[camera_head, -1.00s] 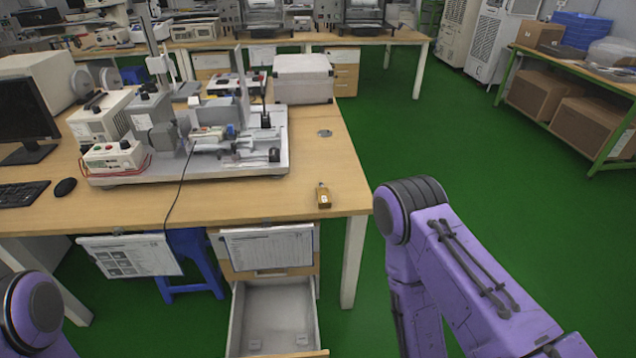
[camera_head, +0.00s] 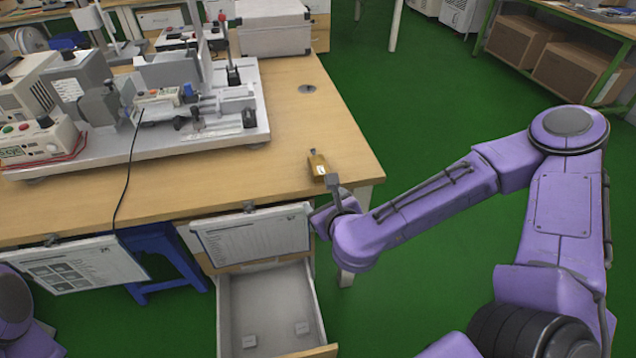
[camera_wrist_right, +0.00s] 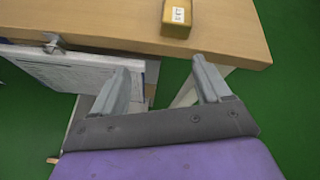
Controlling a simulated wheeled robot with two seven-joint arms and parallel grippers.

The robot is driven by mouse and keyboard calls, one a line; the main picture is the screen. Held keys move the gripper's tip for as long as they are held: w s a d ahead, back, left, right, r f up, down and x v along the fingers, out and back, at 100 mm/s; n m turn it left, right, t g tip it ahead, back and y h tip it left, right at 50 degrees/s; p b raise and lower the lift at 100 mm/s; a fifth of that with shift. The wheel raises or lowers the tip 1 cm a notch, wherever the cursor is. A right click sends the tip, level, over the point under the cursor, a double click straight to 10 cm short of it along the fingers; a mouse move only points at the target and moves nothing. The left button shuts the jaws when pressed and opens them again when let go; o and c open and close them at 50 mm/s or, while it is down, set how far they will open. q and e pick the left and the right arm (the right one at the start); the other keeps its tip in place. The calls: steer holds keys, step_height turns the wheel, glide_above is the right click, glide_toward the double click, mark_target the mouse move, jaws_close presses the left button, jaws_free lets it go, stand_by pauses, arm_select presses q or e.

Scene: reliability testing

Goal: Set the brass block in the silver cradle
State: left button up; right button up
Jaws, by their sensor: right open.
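The brass block (camera_head: 317,166), with a pale label, lies on the wooden table near its front right corner. It also shows at the top of the right wrist view (camera_wrist_right: 178,20). My right gripper (camera_head: 331,182) is at the table's front edge, just short of the block. In the wrist view my right gripper (camera_wrist_right: 160,70) has its fingers apart with nothing between them, and the block lies beyond them. A grey test rig (camera_head: 200,140) with silver fixtures stands on the table to the left. I cannot tell which part is the silver cradle. My left gripper is out of view.
An open drawer (camera_head: 264,305) holding small pale pieces juts out below the table (camera_head: 290,125). A sheet in a holder (camera_head: 255,232) hangs from the front edge. A silver case (camera_head: 272,27) stands at the back. The tabletop around the block is clear.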

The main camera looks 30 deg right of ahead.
mark_target(320, 166)
steer(key=w+d+m, duration=0.1)
steer(key=w, duration=0.2)
steer(key=w+d+m, duration=0.1)
steer(key=w+d, duration=0.1)
steer(key=w, duration=0.2)
steer(key=w+d+m, duration=0.1)
steer(key=w+m, duration=0.1)
steer(key=w, duration=0.2)
steer(key=shift+d+f+t+h, duration=0.1)
steer(key=shift+d+t+h, duration=0.1)
steer(key=shift+t+h, duration=0.2)
jaws_close()
